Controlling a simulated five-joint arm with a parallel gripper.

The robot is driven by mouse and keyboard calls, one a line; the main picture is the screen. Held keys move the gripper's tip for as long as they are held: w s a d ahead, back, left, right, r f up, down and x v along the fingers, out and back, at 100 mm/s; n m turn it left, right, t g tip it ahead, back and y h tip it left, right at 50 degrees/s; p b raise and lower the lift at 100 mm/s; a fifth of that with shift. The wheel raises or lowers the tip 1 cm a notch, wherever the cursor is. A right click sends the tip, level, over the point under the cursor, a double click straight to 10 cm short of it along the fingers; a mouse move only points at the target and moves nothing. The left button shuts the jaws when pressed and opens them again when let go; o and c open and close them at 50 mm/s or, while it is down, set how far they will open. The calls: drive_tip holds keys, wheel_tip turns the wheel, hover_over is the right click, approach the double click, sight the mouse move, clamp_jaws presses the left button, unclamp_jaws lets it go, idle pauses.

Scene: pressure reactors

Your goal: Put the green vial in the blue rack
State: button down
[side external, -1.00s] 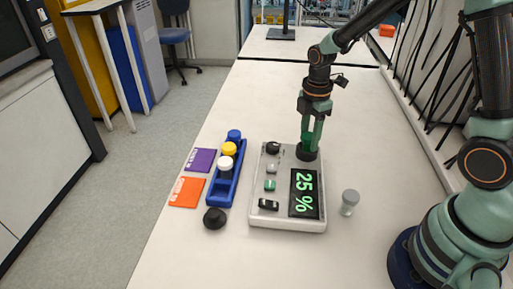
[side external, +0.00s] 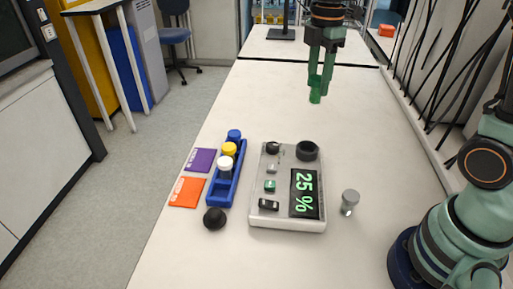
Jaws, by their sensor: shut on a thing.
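My gripper (side external: 321,72) is shut on the green vial (side external: 316,97). The vial hangs upright below the fingertips, in the air above and behind the grey reactor device. The blue rack (side external: 238,178) stands on the table to the left of the device. It holds a blue-capped vial (side external: 234,136), a yellow-capped vial (side external: 229,149) and a white-capped vial (side external: 225,163) in its far part. The near part of the rack looks empty.
The grey device (side external: 262,222) has a display reading 25 % and an open dark round well (side external: 307,151). A purple card (side external: 200,159) and an orange card (side external: 187,192) lie left of the rack. A black round object (side external: 215,218) and a grey knob-like piece (side external: 350,202) stand nearby.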

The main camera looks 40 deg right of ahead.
sight(315, 78)
wheel_tip(315, 78, up, 4)
drive_tip(key=shift+a+f, duration=0.1)
drive_tip(key=shift+f, duration=0.15)
drive_tip(key=shift+w+a, duration=0.25)
drive_tip(key=shift+a, duration=0.05)
drive_tip(key=shift+w+a+f+n, duration=0.75)
drive_tip(key=shift+a+f+n, duration=1.1)
drive_tip(key=shift+a+f, duration=1.8)
drive_tip(key=shift+w+a+f+n, duration=0.7)
drive_tip(key=shift+a+f+n, duration=1.2)
drive_tip(key=shift+a+f, duration=1.7)
drive_tip(key=shift+w+a+f+n, duration=0.75)
drive_tip(key=shift+a+f+n, duration=1.55)
drive_tip(key=shift+a, duration=2.2)
drive_tip(key=shift+f+m, duration=0.45)
drive_tip(key=shift+f, duration=0.15)
drive_tip(key=shift+f, duration=1.3)
drive_tip(key=shift+f, duration=0.25)
